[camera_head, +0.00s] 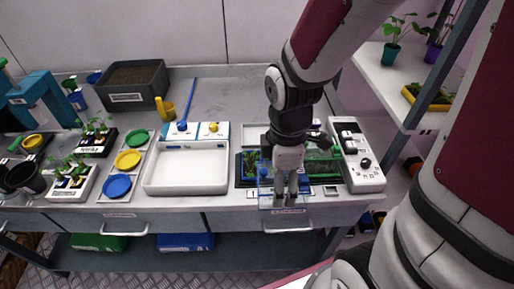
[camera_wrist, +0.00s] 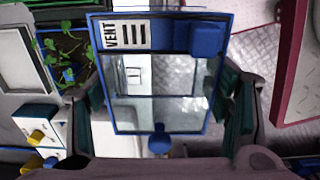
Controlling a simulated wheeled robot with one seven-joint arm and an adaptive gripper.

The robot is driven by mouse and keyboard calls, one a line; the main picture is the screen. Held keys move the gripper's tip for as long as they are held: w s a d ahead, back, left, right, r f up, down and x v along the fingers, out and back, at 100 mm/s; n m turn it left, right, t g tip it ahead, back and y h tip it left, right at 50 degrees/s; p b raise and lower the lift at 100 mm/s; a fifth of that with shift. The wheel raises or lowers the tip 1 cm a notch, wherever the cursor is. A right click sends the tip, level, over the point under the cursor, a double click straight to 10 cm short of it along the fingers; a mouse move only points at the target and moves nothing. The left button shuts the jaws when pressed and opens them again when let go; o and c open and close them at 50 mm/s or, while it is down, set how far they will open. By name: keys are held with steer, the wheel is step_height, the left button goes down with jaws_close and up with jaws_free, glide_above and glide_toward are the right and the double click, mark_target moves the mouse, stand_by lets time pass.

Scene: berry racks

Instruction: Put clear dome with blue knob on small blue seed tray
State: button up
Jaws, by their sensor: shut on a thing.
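My gripper (camera_head: 286,202) is above the front edge of the bench, shut on the clear dome (camera_head: 266,190). The dome has blue edges and see-through walls. In the wrist view the dome (camera_wrist: 150,82) fills the middle, with a white VENT label and a blue knob (camera_wrist: 160,140). My fingers (camera_wrist: 160,110) show on both sides of it; the exact contact is hard to see. A small blue-edged tray with seedlings (camera_wrist: 68,50) lies left of the dome in the wrist view. In the head view this tray (camera_head: 244,166) is partly hidden behind my gripper and dome.
A green-edged tray (camera_head: 322,168) stands just right of the seedling tray, and a white control box (camera_head: 357,160) is beyond it. A white basin (camera_head: 186,188) is on the left. Coloured dishes (camera_head: 127,160) and potted seedlings (camera_head: 72,184) are further left.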

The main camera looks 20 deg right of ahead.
steer(key=w, duration=0.8)
steer(key=w+f, duration=0.1)
steer(key=w, duration=0.4)
steer(key=shift+w+d+f, duration=0.1)
steer(key=shift+d, duration=0.3)
steer(key=shift+f, duration=1.75)
steer(key=o, duration=1.2)
steer(key=shift+f, duration=0.15)
steer(key=shift+c, duration=0.2)
